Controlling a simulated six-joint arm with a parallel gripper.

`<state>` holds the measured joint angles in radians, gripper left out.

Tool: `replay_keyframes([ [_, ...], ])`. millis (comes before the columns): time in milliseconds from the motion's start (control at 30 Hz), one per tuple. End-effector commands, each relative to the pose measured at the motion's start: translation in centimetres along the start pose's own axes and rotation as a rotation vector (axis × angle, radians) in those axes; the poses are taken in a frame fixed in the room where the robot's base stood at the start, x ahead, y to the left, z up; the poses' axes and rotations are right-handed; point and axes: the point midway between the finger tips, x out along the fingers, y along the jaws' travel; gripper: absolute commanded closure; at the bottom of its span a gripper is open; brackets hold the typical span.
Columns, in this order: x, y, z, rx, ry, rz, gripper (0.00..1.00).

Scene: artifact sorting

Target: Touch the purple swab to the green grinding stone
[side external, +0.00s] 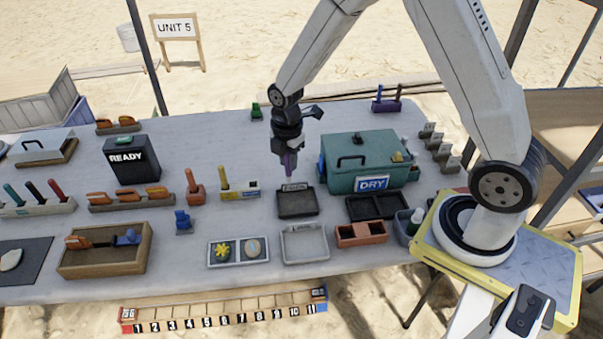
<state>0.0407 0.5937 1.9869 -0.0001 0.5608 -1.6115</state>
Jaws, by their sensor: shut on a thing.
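My gripper (287,147) is shut on the purple swab (289,165), which hangs upright, tip down. The swab is above or just behind the back edge of a dark shallow tray (297,207) with a small label. I cannot tell whether its tip touches anything. A small green block (256,111) stands at the back of the table, left of my gripper. A yellow-green flower-shaped piece (222,250) lies in a white two-part tray at the front. I cannot tell for sure which green thing is the grinding stone.
A teal box marked DRY (365,165) stands close right of my gripper. A black READY box (131,160) stands at left. A purple holder (386,104) is at back right.

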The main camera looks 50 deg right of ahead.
Motion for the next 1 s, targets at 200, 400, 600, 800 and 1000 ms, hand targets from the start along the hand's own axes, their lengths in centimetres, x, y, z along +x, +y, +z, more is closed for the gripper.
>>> replay_keyframes([
  [200,0.0,0.0,0.0,0.0,0.0,0.0,1.0],
  [400,0.0,0.0,0.0,0.0,0.0,0.0,1.0],
  [600,0.2,0.4,-0.7,-0.001,0.0,-0.001,1.0],
  [800,0.8,2.0,-3.4,-0.005,0.0,-0.001,1.0],
  [1000,1.9,4.1,-8.5,-0.008,0.0,-0.002,1.0],
])
